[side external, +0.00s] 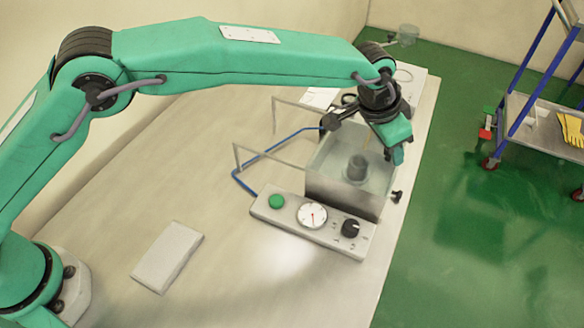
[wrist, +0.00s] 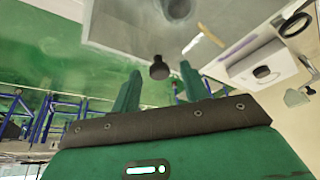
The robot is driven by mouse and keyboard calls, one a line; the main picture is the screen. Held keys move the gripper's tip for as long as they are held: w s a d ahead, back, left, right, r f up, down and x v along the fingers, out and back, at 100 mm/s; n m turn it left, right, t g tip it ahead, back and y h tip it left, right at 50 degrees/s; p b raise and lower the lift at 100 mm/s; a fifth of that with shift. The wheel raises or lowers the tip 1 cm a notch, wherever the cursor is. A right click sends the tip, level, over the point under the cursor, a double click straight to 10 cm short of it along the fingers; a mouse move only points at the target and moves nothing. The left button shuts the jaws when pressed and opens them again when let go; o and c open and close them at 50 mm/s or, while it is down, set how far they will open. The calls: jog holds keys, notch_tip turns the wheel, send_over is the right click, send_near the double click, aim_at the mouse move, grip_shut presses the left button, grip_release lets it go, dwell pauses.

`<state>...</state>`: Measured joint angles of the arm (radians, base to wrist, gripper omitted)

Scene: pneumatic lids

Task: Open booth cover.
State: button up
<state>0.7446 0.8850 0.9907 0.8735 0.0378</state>
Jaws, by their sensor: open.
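The booth (side external: 340,193) is a box with a grey front wall and a pale, see-through-looking upper part. A dark cylinder (side external: 357,167) shows inside it. I cannot tell clearly how its cover sits. A black knob (side external: 396,196) sticks out at the booth's right side. In the wrist view, a dark round knob (wrist: 159,68) shows by the grey box (wrist: 125,28). My gripper (side external: 398,157) is open and empty, pointing down at the booth's right side, above the black knob. In the wrist view my gripper (wrist: 162,88) has its two green fingers apart, with the knob appearing between and beyond them.
A control panel (side external: 320,224) with green button, dial and black knob stands before the booth. A white block (side external: 168,257) lies on the table. A blue-framed cart (side external: 540,115) stands on the green floor.

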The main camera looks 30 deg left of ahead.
grip_shut()
send_near(335, 138)
jog(key=shift+t, duration=0.3)
jog(key=shift+x, duration=2.45)
jog(key=shift+s, duration=0.1)
jog(key=shift+c, duration=0.9)
grip_release()
jog(key=shift+o, duration=0.9)
jog(key=shift+s+y, duration=0.1)
jog(key=shift+y, duration=0.2)
jog(key=v, duration=0.7)
jog(key=shift+r, duration=0.35)
jog(key=shift+a, duration=0.1)
